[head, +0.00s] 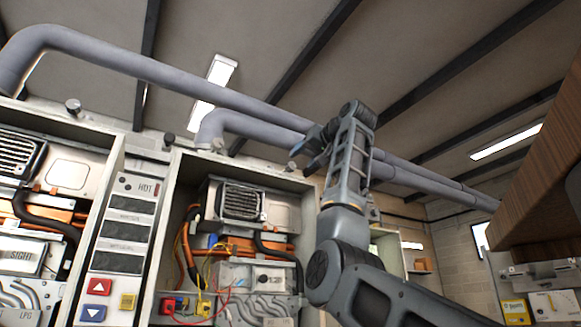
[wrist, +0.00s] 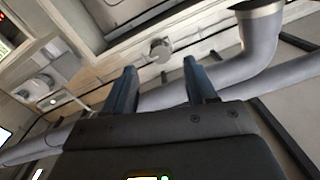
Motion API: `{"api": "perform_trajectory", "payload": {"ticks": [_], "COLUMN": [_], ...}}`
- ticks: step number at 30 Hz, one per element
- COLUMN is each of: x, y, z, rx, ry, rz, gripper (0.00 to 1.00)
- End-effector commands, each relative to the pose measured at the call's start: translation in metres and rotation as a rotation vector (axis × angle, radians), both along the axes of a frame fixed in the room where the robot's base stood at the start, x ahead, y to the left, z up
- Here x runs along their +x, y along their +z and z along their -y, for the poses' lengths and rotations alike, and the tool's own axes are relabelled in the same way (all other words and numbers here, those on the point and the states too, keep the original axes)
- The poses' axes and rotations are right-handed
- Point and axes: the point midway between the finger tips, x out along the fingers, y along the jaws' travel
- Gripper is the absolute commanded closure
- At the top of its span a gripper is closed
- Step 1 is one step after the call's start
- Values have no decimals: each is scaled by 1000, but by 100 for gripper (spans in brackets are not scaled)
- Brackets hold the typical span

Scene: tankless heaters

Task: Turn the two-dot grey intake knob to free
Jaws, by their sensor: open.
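Small round grey knobs sit along the top edges of the heater cabinets in the head view: one at the far left (head: 73,105), a darker one (head: 168,139) at the middle cabinet's left corner, and one (head: 291,167) near my gripper. My gripper (head: 308,150) is raised near the middle cabinet's top right. In the wrist view, my gripper (wrist: 160,75) is open and empty, and a grey round knob (wrist: 160,50) shows beyond the gap between its fingers, apart from them. Another knob (wrist: 40,88) is at left. I cannot make out dots on any knob.
Thick grey pipes (head: 150,70) run above the cabinets, close behind my gripper; a pipe (wrist: 260,45) also shows in the wrist view. The open middle cabinet (head: 165,215) holds wires and hoses. A wooden cupboard (head: 540,170) hangs at right.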

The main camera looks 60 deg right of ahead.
Motion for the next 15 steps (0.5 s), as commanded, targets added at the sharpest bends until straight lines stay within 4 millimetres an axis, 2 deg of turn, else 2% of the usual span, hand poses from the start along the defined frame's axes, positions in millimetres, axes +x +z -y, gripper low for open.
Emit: {"api": "perform_trajectory", "payload": {"ticks": [7, 15], "x": [35, 54], "y": [2, 0], "z": [19, 30], "rx": [2, 0], "ry": [1, 0], "rz": [-3, -1], "gripper": [44, 44]}}
